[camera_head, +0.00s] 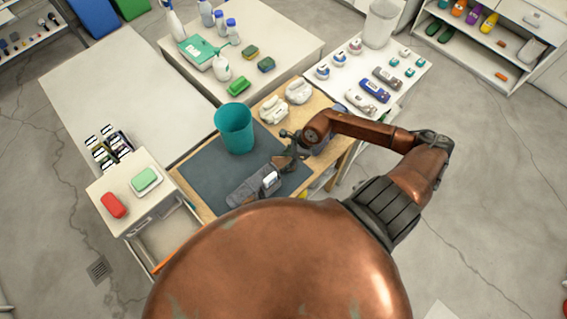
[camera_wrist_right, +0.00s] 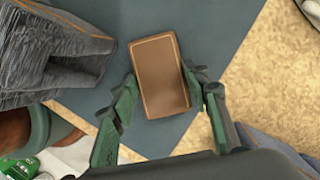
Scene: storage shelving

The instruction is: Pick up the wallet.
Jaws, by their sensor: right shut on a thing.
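The wallet (camera_wrist_right: 158,72) is a brown, flat rectangle with pale stitching along its edges. In the right wrist view it sits between the two green fingers of my right gripper (camera_wrist_right: 163,88), which is shut on it from both sides. The dark mat shows behind the wallet; I cannot tell whether the wallet touches it. In the head view my right gripper (camera_head: 288,157) is low over the mat, right of the teal bin, and the wallet is hard to make out there. My left gripper is not in view.
A teal bin (camera_head: 234,129) stands on the dark mat (camera_head: 205,170). Folded grey denim (camera_head: 245,191) lies at the front; it also shows in the wrist view (camera_wrist_right: 45,60). White items (camera_head: 273,108) stand behind the gripper. A drawer unit (camera_head: 150,205) stands at left.

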